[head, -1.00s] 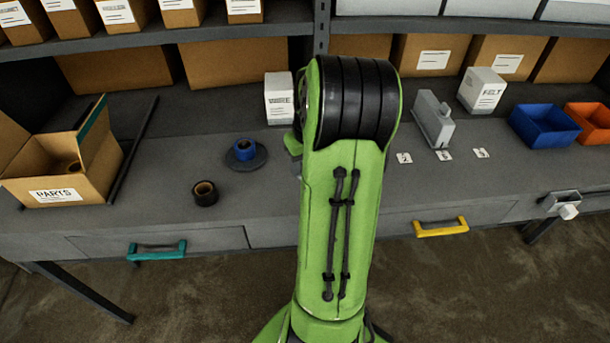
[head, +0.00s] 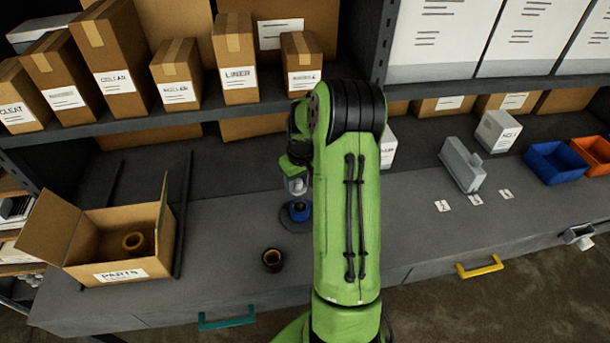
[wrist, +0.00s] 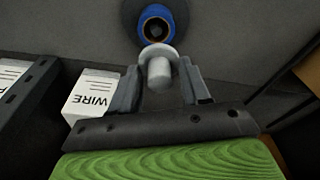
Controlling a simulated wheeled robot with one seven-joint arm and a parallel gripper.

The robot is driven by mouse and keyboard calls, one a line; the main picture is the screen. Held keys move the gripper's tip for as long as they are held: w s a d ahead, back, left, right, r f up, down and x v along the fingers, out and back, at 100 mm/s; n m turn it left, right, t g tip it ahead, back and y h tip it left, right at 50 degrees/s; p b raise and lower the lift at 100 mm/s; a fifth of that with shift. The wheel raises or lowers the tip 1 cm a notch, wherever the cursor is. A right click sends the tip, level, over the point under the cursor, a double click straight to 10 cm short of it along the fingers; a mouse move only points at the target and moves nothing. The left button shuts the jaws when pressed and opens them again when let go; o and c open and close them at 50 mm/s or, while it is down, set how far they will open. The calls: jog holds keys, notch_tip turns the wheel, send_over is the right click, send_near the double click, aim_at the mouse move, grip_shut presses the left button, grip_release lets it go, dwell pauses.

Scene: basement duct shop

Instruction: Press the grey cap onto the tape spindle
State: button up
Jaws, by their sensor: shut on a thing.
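The tape spindle stands on the bench with a blue tape roll around it on a dark round base (head: 296,222). The blue roll (head: 299,211) also shows at the top of the wrist view (wrist: 154,12), with a dark centre inside a tan ring. My gripper (wrist: 161,68) is shut on the grey cap (wrist: 158,71), a pale disc with a stub. In the head view the cap (head: 296,187) is just above the blue roll. In the wrist view its edge lies close below the roll; whether they touch I cannot tell. My arm hides part of the area right of the spindle.
A black tape roll (head: 272,260) lies on the bench in front of the spindle. An open PARTS carton (head: 122,278) stands left. A white WIRE box (wrist: 92,97) is near my gripper. Blue (head: 556,166) and orange bins (head: 592,158) are far right. A boxed shelf (head: 200,112) runs behind.

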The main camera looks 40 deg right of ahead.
aim_at(299, 204)
jog(key=shift+s+d+f, duration=0.1)
jog(key=shift+s+f, duration=0.15)
jog(key=shift+f, duration=0.25)
notch_tip(299, 204, down, 5)
jog(key=b, duration=0.4)
jog(key=shift+w, duration=0.1)
jog(key=shift+f+b, duration=0.35)
jog(key=shift+f+b, duration=0.1)
jog(key=shift+b, duration=0.35)
dwell(1.0)
jog(key=o, duration=1.5)
jog(key=shift+o, duration=0.2)
